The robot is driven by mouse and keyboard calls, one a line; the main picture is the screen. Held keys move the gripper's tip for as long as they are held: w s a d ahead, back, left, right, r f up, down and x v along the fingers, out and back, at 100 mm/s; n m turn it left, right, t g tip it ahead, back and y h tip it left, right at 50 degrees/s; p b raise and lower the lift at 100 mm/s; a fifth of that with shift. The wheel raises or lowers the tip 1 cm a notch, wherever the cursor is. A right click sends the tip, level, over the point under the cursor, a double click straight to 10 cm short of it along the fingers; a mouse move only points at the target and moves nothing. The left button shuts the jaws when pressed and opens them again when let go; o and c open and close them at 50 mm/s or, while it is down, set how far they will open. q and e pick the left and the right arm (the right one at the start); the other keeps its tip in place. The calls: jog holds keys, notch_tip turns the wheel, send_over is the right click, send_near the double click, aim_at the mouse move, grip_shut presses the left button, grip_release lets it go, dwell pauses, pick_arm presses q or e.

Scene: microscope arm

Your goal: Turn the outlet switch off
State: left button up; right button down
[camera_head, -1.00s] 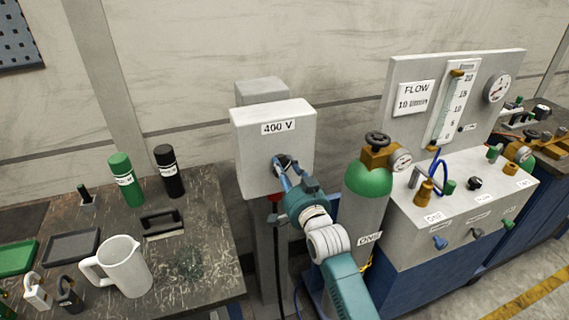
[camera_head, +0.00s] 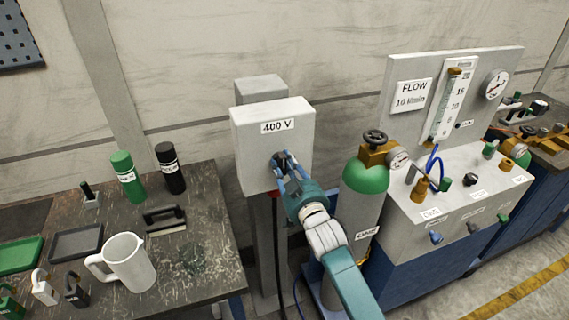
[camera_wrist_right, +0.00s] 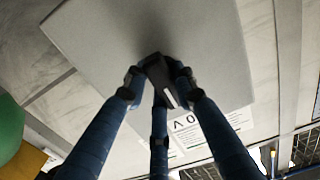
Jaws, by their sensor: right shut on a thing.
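The outlet box (camera_head: 252,119) is a light grey box labelled "400 V" on a post in the middle of the head view. Its dark switch knob (camera_head: 283,157) sits on the front face, partly hidden by my right gripper (camera_head: 286,168). In the right wrist view the fingers close around the dark switch handle (camera_wrist_right: 162,79), which has a pale stripe, against the grey box face. My right gripper (camera_wrist_right: 157,80) is shut on it. My left gripper is not in view.
A green-topped gas cylinder (camera_head: 365,177) stands close to the right of my right arm. Right of it is a flow panel (camera_head: 411,132) with gauges. A dark workbench (camera_head: 205,255) at left holds a white jug (camera_head: 128,263) and bottles.

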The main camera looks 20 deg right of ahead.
dwell(0.4)
jog(key=c, duration=1.4)
grip_release()
jog(key=s, duration=1.2)
jog(key=shift+d, duration=0.2)
